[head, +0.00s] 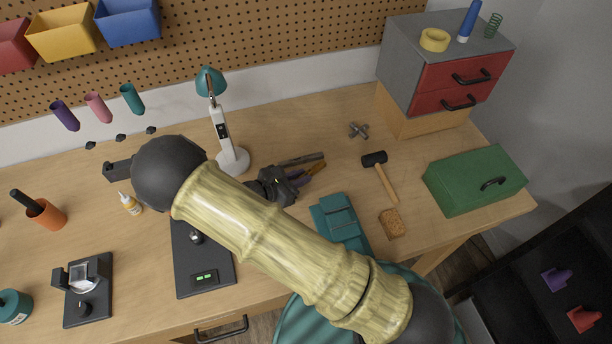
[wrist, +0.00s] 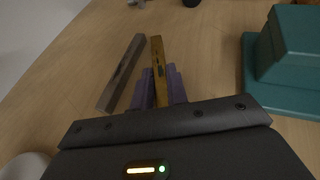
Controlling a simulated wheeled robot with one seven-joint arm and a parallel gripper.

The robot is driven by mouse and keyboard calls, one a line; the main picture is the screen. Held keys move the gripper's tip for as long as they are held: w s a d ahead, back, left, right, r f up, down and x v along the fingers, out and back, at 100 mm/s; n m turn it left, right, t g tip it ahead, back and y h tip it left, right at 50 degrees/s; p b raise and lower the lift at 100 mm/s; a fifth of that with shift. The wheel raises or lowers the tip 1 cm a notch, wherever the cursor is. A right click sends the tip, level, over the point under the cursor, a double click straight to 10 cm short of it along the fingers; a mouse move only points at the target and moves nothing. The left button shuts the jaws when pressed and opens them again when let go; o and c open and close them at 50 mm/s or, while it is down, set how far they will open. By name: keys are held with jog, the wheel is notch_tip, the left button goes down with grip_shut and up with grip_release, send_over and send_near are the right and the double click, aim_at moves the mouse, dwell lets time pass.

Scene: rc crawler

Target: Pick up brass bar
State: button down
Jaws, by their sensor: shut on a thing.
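The brass bar (wrist: 158,62) is a narrow yellow-brown bar, seen lengthwise in the wrist view. It also shows in the head view (head: 317,167), sticking out past my fingers. My gripper (wrist: 160,87) has purple fingers, one on each side of the brass bar, shut on its near part. In the head view my gripper (head: 301,177) is low over the middle of the bench, right of the lamp. I cannot tell whether the bar touches the wood. The bar's near end is hidden by my gripper.
A dark grey bar (wrist: 122,74) lies just left of the brass bar. A teal block-shaped object (head: 340,222) stands to the right. A white lamp (head: 232,160) is left. A mallet (head: 378,173) and sponge (head: 392,224) lie farther right. Bare wood lies beyond the bars.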

notch_tip(320, 180, up, 10)
jog(key=b, duration=0.1)
dwell(0.6)
